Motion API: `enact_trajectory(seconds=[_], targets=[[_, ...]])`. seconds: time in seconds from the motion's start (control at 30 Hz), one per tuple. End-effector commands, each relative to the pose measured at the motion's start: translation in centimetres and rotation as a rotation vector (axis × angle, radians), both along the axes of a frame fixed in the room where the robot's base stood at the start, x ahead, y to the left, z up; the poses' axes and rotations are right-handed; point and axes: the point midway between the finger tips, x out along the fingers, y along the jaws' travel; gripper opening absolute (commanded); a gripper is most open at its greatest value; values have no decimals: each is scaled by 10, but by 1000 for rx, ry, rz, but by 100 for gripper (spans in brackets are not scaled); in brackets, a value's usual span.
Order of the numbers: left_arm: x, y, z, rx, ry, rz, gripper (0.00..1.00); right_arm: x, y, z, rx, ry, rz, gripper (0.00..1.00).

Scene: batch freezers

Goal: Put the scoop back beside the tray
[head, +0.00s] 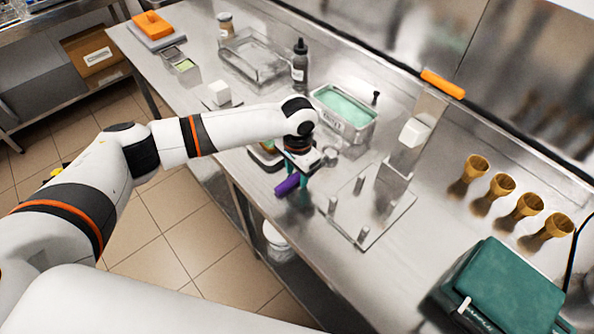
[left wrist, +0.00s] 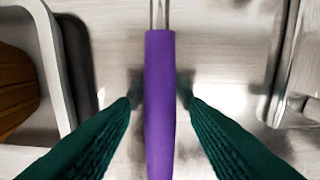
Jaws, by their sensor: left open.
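The scoop has a purple handle (head: 287,184) and lies on the steel table near its front edge. Its metal end (head: 330,154) points to the back right. In the left wrist view the purple handle (left wrist: 160,105) runs up the middle. My left gripper (head: 295,177) is open, with one green finger on each side of the handle (left wrist: 158,98) and a gap on both sides. A light-rimmed tray (head: 262,158) sits left of the scoop, partly hidden by my arm. The left wrist view shows this tray (left wrist: 52,75) with a brown ribbed thing inside. My right gripper is out of view.
A steel plate with upright posts (head: 370,205) stands right of the scoop. A tub of mint-green ice cream (head: 345,120) and a dark bottle (head: 300,62) are behind. Several cones (head: 501,184) and a green machine (head: 500,285) are at the right.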

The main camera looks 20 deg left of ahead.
Motion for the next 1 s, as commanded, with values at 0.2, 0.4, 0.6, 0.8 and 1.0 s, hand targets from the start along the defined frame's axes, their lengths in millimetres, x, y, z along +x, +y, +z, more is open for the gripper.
enact_trajectory(seconds=[0.2, 0.4, 0.6, 0.8, 1.0], targets=[[1, -1, 29, -3, -4, -1, 42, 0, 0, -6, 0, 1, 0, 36], [1, -1, 73, -2, -5, -1, 42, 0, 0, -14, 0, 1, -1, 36], [1, -2, 107, -1, -3, 1, 42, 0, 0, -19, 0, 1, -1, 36], [0, -2, 121, -1, -1, 0, 42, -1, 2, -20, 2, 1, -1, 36], [0, -2, 122, -1, 1, 0, 42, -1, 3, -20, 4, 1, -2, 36]])
